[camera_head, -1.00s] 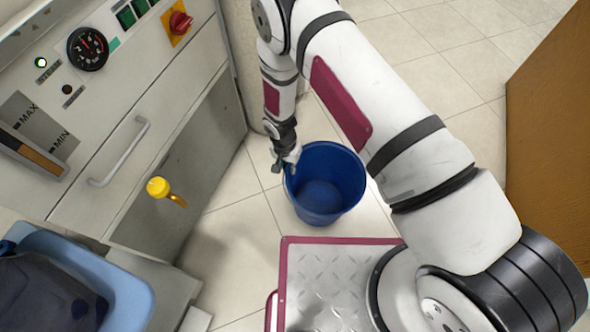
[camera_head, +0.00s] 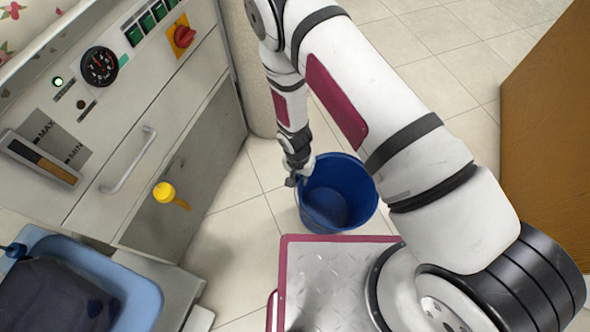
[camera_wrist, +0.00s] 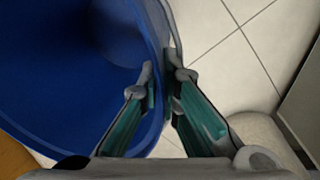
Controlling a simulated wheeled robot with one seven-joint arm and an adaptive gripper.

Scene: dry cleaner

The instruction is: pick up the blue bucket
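The blue bucket (camera_head: 350,208) stands on the tiled floor beyond my base, its open top facing up. My gripper (camera_head: 298,180) is at the left part of its rim. In the wrist view the bucket (camera_wrist: 60,70) fills the left side. There my gripper (camera_wrist: 162,85) has one finger inside the bucket and the other outside, with the rim between them. The fingers lean together and look shut on the rim. The exact contact is partly hidden by the fingertips.
A machine panel (camera_head: 110,130) with a gauge, handle and yellow knob (camera_head: 165,192) stands at the left. A light blue basin (camera_head: 140,290) holding dark cloth is at the lower left. A brown wooden panel (camera_head: 550,150) stands at the right. Floor behind the bucket is clear.

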